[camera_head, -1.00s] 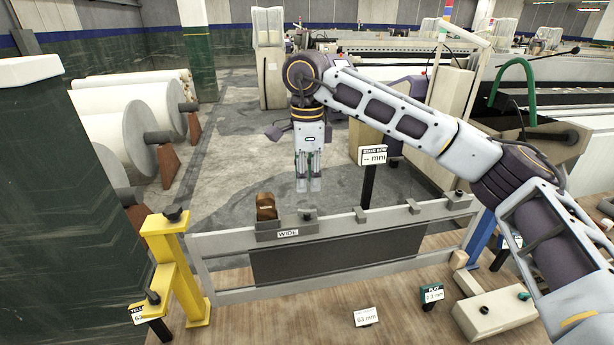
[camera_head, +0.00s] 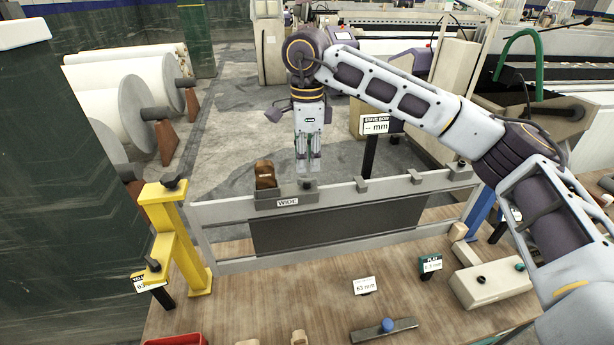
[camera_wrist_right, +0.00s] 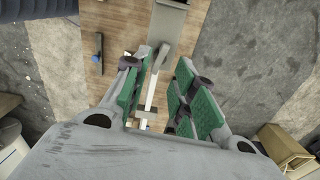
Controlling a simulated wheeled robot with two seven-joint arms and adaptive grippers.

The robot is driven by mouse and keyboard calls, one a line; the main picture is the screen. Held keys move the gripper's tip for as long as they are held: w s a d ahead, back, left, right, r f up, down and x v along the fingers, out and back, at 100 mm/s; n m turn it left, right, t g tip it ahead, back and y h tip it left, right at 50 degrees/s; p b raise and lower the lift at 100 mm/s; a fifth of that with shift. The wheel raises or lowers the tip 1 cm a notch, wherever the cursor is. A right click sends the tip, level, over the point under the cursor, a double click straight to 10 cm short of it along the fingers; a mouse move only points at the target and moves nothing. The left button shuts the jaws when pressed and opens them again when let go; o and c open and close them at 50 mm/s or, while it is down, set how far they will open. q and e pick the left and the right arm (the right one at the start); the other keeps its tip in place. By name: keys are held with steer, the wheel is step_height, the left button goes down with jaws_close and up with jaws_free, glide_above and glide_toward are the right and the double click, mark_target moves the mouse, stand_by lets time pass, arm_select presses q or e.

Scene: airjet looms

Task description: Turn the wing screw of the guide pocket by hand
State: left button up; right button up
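The guide pocket (camera_head: 268,205) is a grey block labelled WIDE at the left of the frame's top rail, with a brown piece (camera_head: 265,174) standing in it. A small dark knob (camera_head: 307,184), apparently the wing screw, sits on top at its right end. My right gripper (camera_head: 308,168) points down just above this knob, apparently apart from it. In the wrist view the green-padded fingers (camera_wrist_right: 160,78) are apart, with nothing clearly held. A dark knob-like part (camera_wrist_right: 159,56) shows beyond the gap. My left gripper is out of view.
The grey frame (camera_head: 225,265) stands on the wooden table (camera_head: 290,315). A yellow stand (camera_head: 185,240) is at its left. A display sign (camera_head: 375,125) rises behind the rail, close to my right gripper. A blue-knobbed bar (camera_head: 387,326) and a red tray (camera_head: 178,340) lie at the front.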

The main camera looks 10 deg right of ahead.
mark_target(307, 178)
steer(key=shift+f+b, duration=0.65)
steer(key=shift+f, duration=0.75)
steer(key=shift+f+b, duration=0.4)
steer(key=shift+f, duration=0.45)
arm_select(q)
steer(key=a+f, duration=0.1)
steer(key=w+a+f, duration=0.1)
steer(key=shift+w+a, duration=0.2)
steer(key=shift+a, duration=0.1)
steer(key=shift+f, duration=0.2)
arm_select(e)
jaws_close()
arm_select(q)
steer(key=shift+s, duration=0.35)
